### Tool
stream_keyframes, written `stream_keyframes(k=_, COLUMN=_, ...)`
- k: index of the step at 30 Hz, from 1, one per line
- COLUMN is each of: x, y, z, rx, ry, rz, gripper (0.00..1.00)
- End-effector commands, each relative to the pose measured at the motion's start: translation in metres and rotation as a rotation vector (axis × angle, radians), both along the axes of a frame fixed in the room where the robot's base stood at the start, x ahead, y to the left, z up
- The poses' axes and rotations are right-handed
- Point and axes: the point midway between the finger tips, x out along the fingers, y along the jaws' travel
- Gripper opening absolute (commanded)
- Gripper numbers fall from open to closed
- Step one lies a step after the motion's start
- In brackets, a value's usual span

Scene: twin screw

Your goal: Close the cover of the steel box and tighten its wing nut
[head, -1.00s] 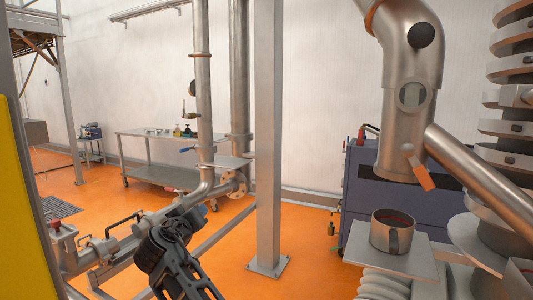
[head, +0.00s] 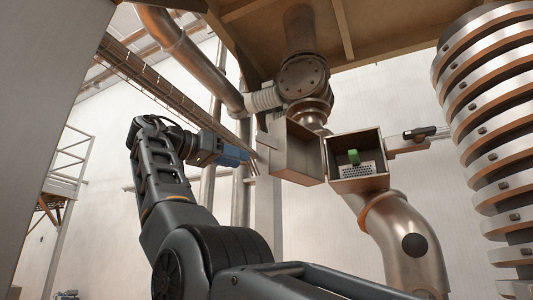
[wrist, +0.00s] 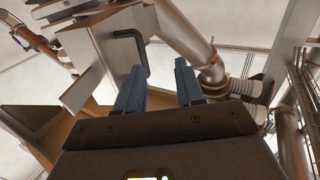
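The steel box (head: 384,162) hangs high on the pipework in the head view, its front open. A green object (head: 353,157) and a perforated plate (head: 360,170) are inside it. Its cover (head: 299,160) is swung out to the left, a deep steel shell. My gripper (head: 253,163) is left of the cover, apart from it. In the wrist view the two fingers of my gripper (wrist: 158,88) are spread with nothing between them. The cover (wrist: 95,65) is just beyond them, with a dark bent handle (wrist: 145,48). I cannot make out the wing nut.
Pipes and a flanged valve (head: 303,76) are above and behind the cover. A steel pipe elbow (head: 400,225) is below the box. A stack of steel rings (head: 490,130) stands at the right. A brown ceiling frame (head: 350,30) is overhead.

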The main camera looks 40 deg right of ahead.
Motion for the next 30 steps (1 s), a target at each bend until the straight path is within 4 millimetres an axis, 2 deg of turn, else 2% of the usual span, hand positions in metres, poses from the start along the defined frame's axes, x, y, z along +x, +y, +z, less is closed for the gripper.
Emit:
stream_keyframes(k=1, x=-0.009, y=0.001, z=0.014, rx=0.001, ry=-0.019, rz=-0.019, gripper=0.37)
stream_keyframes(k=3, x=-0.019, y=0.001, z=0.025, rx=0.005, ry=-0.036, rz=-0.04, gripper=0.37)
stream_keyframes(k=6, x=-0.025, y=-0.002, z=0.031, rx=0.007, ry=-0.047, rz=-0.053, gripper=0.37)
stream_keyframes(k=21, x=-0.039, y=-0.066, z=0.032, rx=0.008, ry=-0.048, rz=-0.055, gripper=0.37)
stream_keyframes(k=30, x=-0.04, y=-0.076, z=0.032, rx=0.007, ry=-0.048, rz=-0.053, gripper=0.37)
